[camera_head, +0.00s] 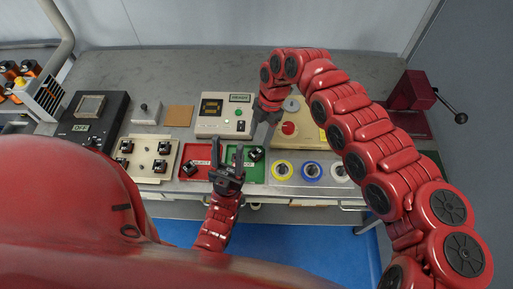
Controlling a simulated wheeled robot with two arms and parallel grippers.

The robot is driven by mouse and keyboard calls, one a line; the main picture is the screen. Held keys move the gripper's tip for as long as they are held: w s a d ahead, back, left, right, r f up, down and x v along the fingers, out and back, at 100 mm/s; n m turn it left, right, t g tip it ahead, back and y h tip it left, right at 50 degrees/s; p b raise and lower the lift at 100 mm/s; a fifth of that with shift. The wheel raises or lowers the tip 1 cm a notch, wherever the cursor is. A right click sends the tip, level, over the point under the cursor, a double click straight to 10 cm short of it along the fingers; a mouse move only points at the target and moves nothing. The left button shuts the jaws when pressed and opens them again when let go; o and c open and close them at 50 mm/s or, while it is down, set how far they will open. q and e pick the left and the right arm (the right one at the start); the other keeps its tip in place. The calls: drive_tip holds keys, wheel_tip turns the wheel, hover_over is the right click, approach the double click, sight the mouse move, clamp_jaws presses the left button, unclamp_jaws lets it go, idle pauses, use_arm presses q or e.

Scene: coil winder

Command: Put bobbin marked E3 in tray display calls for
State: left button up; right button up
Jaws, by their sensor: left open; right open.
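A beige fixture plate (148,166) at the left holds several black bobbins (159,166); their markings are too small to read. A red tray (205,179) has a black bobbin (190,168) in it, and the green tray (254,173) beside it has another (256,154). A cream display unit (225,125) stands behind the trays with an orange and a green readout, neither legible. My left gripper (228,148) is open over the trays, covering part of both. My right gripper (265,128) is open and appears empty, just in front of the display unit's right side.
Yellow (283,177), blue and white rings lie right of the trays. A machine with a red button (289,128) is partly behind my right arm.

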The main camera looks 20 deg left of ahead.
drive_tip(key=shift+b+v, duration=0.6)
drive_tip(key=shift+v, duration=1.8)
